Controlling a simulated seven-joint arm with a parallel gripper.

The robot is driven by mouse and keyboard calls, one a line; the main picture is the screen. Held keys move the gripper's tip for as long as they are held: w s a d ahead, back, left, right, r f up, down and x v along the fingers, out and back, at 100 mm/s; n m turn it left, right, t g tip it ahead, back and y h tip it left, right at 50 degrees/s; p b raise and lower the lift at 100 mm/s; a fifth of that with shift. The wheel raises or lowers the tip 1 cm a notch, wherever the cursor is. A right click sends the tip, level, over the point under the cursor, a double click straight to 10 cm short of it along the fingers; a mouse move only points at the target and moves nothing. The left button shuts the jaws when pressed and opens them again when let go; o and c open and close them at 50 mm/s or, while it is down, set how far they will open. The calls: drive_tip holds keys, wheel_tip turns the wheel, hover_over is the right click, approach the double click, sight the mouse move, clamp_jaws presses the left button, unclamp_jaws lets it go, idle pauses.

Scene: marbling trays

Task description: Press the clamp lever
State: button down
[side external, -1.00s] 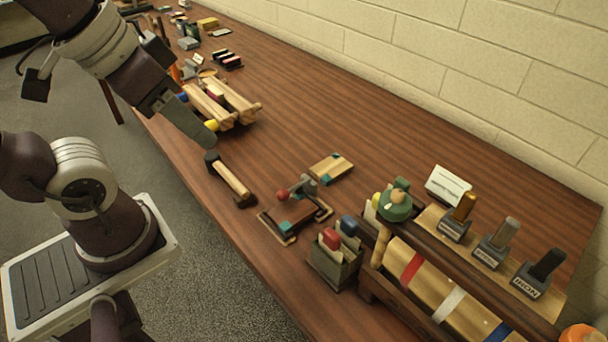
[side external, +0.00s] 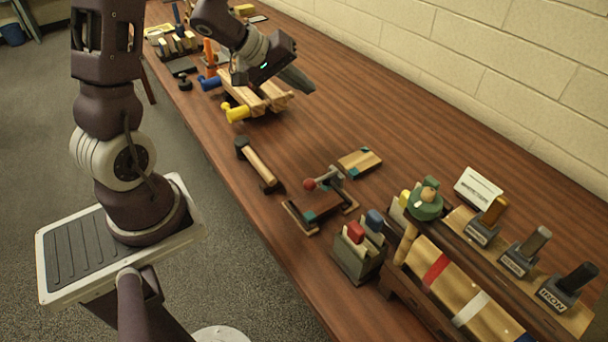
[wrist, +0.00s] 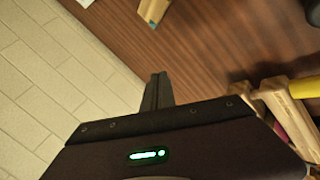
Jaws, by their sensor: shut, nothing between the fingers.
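The toggle clamp (side external: 328,210) lies mid-table in the side view, on a dark base with teal patches. Its lever (side external: 328,178) ends in a red ball knob (side external: 310,184) and stands tilted up to the left. My gripper (side external: 308,86) is shut and empty, above the table beyond the wooden handscrew clamp and well apart from the lever. In the wrist view the fingers (wrist: 158,82) are pressed together. That view does not show the lever.
A wooden handscrew clamp (side external: 262,92) with yellow and blue handles lies near my gripper. A mallet (side external: 258,164), a wood block (side external: 360,162) and a stamp box (side external: 358,255) surround the toggle clamp. A labelled rack (side external: 440,275) stands at right.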

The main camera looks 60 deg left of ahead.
sight(304, 192)
drive_tip(key=s+d+f+n+g+h, duration=0.4)
drive_tip(key=s+f+h, duration=0.3)
drive_tip(key=s, duration=0.4)
drive_tip(key=shift+d+f+n+g+h, duration=0.35)
drive_tip(key=shift+n+g, duration=0.15)
drive_tip(key=shift+n, duration=0.1)
drive_tip(key=x, duration=1)
